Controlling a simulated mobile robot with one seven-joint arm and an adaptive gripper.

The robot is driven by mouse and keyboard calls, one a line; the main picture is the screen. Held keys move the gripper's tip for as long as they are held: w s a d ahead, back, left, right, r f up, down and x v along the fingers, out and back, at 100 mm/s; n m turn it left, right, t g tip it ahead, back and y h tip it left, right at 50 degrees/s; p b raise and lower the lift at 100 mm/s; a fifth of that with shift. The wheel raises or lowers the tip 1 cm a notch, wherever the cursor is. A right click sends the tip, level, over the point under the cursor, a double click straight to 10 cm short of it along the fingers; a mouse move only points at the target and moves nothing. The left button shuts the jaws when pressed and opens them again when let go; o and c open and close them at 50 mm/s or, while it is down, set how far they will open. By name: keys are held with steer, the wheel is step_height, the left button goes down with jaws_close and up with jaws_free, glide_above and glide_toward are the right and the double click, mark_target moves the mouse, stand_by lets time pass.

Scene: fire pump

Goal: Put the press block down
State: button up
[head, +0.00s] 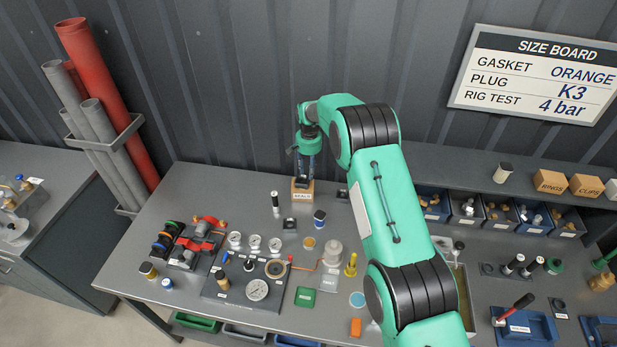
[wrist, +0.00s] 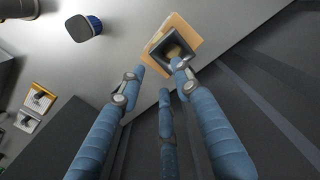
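A dark square block with a pale round recess, which looks like the press block (wrist: 160,45), sits on a light wooden labelled stand (head: 302,194) at the back of the bench. The wooden stand also shows in the wrist view (wrist: 186,27). My gripper (head: 305,172) points down right above the stand. In the wrist view its blue fingers (wrist: 160,75) are spread apart, with nothing held between them. The right fingertip overlaps the block's edge in the picture; I cannot tell whether it touches.
A blue-banded cap (head: 319,219) and a dark cylinder (head: 275,203) stand near the stand. Gauges (head: 255,242) and a test rig (head: 257,290) fill the bench front. The wall is close behind. The back left of the bench (head: 210,190) is clear.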

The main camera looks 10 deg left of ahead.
step_height(320, 180, up, 7)
steer(key=shift+b, duration=0.4)
steer(key=shift+r, duration=0.15)
stand_by(0.6)
